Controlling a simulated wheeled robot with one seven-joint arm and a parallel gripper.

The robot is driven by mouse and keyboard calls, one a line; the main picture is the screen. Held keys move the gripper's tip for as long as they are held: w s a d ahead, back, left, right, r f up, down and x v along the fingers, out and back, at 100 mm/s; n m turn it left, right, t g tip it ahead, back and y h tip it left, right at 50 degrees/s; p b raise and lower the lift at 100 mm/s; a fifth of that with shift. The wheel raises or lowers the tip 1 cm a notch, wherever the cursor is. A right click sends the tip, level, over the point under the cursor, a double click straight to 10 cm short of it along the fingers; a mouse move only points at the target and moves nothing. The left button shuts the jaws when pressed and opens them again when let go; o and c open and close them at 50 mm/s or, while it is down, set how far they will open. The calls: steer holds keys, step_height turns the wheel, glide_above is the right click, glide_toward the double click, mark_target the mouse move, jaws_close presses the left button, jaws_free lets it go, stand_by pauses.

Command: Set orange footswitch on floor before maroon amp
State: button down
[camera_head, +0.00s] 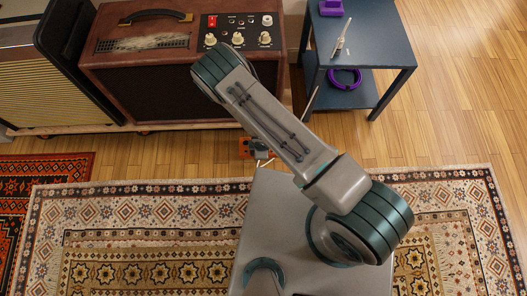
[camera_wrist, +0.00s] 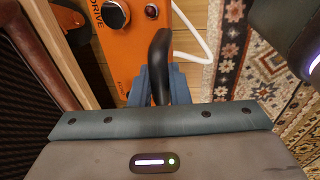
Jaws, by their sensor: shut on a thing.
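The orange footswitch (camera_head: 250,147) shows beside my arm in the head view, partly hidden by it, over the wood floor in front of the maroon amp (camera_head: 130,85). In the wrist view the footswitch (camera_wrist: 122,50) has a black knob, "DRIVE" lettering and a black handle-like part. My gripper (camera_wrist: 162,85) is shut on this black part, with blue-grey fingers on both sides. A maroon edge of the amp (camera_wrist: 52,60) lies close on the left in the wrist view. I cannot tell whether the footswitch touches the floor.
A white cable (camera_wrist: 196,45) curves beside the footswitch. A patterned rug (camera_head: 150,215) lies in front of the floor strip. A dark blue side table (camera_head: 385,58) with purple items stands right of the amp. A cream-grille cabinet (camera_head: 45,90) stands left of it.

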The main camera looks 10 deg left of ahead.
step_height(320, 180, down, 8)
steer(key=b, duration=0.2)
steer(key=shift+r+b, duration=0.15)
steer(key=shift+b, duration=0.2)
steer(key=shift+r, duration=0.1)
steer(key=c, duration=1.4)
jaws_free()
steer(key=shift+s, duration=0.1)
steer(key=shift+o, duration=0.2)
step_height(320, 180, up, 12)
steer(key=s+d+p, duration=0.1)
steer(key=p, duration=0.3)
steer(key=shift+s+d+p, duration=0.15)
steer(key=shift+d+p, duration=0.05)
steer(key=shift+p, duration=0.1)
